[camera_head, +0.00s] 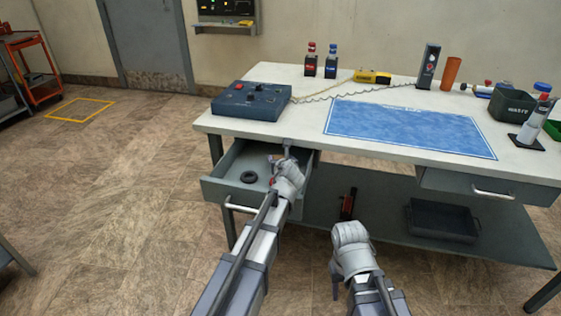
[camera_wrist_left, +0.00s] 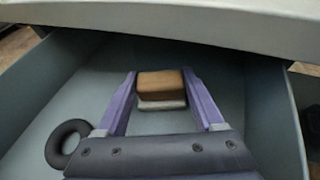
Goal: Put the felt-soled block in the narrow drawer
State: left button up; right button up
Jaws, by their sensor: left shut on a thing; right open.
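The open drawer (camera_head: 222,190) under the table's left end is pulled out toward me; its walls also show in the left wrist view (camera_wrist_left: 268,100). My left gripper (camera_head: 279,160) reaches over it. In the left wrist view, my left gripper (camera_wrist_left: 160,80) is shut on a small block (camera_wrist_left: 160,84), brown above with a pale grey layer below. The block is inside the drawer's outline; I cannot tell whether it touches the floor. The head view hides most of it. My right gripper (camera_head: 350,245) is empty, low in front of the table; its jaws are hardly visible.
A black ring (camera_head: 248,177) lies in the drawer at the left; it also shows in the left wrist view (camera_wrist_left: 68,143). The tabletop edge (camera_wrist_left: 180,22) overhangs the drawer's back. A closed drawer (camera_head: 480,192) is at the right. A blue control box (camera_head: 250,101) stands above.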

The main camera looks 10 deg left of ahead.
pick_arm(q)
jog(key=shift+f, duration=0.15)
jog(key=o, duration=1.3)
jog(key=shift+o, duration=0.2)
jog(key=shift+r, duration=0.3)
jog(key=p+v, duration=0.3)
jog(key=v, duration=0.4)
jog(key=shift+s+d, duration=0.1)
jog(key=shift+s, duration=0.1)
